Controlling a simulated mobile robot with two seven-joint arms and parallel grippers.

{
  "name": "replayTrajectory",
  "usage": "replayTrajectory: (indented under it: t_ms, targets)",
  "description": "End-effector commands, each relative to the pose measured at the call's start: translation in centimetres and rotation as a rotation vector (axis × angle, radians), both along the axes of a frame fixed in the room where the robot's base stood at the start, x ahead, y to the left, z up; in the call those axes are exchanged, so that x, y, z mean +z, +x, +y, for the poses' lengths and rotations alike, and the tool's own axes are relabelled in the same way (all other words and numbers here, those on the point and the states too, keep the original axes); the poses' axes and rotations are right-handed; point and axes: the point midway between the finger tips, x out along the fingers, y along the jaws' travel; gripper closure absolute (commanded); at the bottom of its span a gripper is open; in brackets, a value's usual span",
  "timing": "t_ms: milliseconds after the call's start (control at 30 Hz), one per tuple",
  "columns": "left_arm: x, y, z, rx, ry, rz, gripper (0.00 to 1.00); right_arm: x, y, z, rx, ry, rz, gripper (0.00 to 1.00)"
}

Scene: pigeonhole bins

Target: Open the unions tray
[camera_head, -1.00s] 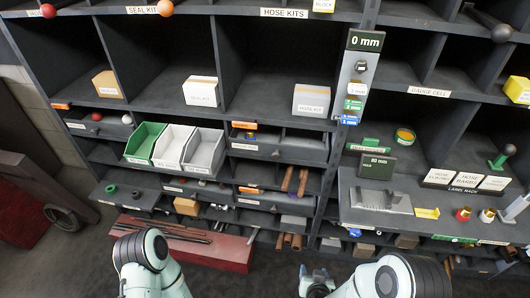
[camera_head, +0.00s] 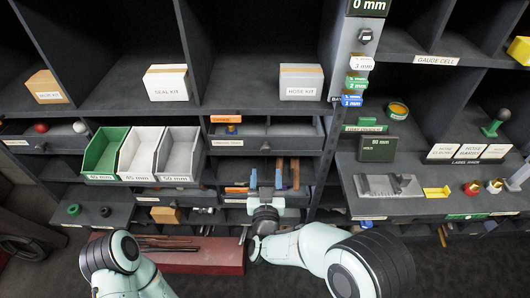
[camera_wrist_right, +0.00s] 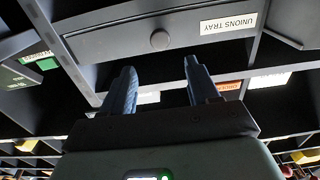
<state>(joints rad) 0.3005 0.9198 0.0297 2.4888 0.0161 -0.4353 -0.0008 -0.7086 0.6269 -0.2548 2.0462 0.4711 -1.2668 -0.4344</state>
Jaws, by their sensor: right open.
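The unions tray (camera_wrist_right: 115,45) is a dark grey drawer front with a round knob (camera_wrist_right: 160,40) and a white "UNIONS TRAY" label (camera_wrist_right: 228,23), which reads upside down in the right wrist view. In the head view the tray (camera_head: 290,147) is in the middle column, with its knob (camera_head: 265,147) at the front; it looks shut. My right gripper (camera_head: 266,178) is open and empty, just below and in front of the tray. In the right wrist view its fingers (camera_wrist_right: 160,70) point at the knob, apart from it. My left gripper is not in view; only its arm shows.
Green, white and grey bins (camera_head: 147,152) stand left of the tray. Brown pipes (camera_head: 295,172) lie in the shelf below it. A grey post with coloured tags (camera_head: 352,60) rises to the right. A red box (camera_head: 205,255) is on the floor.

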Motion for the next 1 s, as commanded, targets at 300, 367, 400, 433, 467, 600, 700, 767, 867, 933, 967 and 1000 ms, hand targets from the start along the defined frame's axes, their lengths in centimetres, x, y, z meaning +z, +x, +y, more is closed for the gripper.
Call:
replayTrajectory:
  t_ms: [300,367,400,433,467,600,700,767,867,933,967,1000]
  targets:
    - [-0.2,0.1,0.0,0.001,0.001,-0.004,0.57,-0.1,6.6,-0.1,-0.001,-0.002,-0.001,0.40]
    - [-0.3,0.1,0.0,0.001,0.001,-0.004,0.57,-0.1,7.5,0.0,0.000,-0.002,0.000,0.40]
    - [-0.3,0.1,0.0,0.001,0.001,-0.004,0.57,-0.1,8.0,0.0,0.001,-0.002,0.001,0.40]
    - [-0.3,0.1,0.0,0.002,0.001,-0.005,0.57,-0.1,8.3,0.0,0.000,-0.001,0.000,0.40]
    - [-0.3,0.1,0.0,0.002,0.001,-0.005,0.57,-0.1,8.6,0.0,0.000,-0.001,0.000,0.40]
    - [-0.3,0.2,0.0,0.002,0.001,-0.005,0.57,-0.1,9.4,0.0,0.001,-0.001,0.001,0.40]
    - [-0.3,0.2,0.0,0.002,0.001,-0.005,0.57,-0.1,9.6,0.0,0.001,-0.001,0.002,0.40]
    - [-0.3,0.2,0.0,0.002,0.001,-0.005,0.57,-0.1,9.7,0.0,0.001,-0.001,0.002,0.40]
    - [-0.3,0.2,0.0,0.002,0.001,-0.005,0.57,-0.1,9.6,0.0,0.001,-0.001,0.002,0.40]
    - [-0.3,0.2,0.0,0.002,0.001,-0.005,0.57,-0.1,9.6,0.0,0.001,-0.001,0.002,0.43]
    - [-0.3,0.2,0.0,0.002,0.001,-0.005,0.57,-0.1,9.6,0.0,0.001,-0.001,0.002,0.53]
    - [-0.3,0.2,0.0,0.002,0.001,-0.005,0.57,-0.1,9.6,0.0,0.001,-0.001,0.002,0.66]
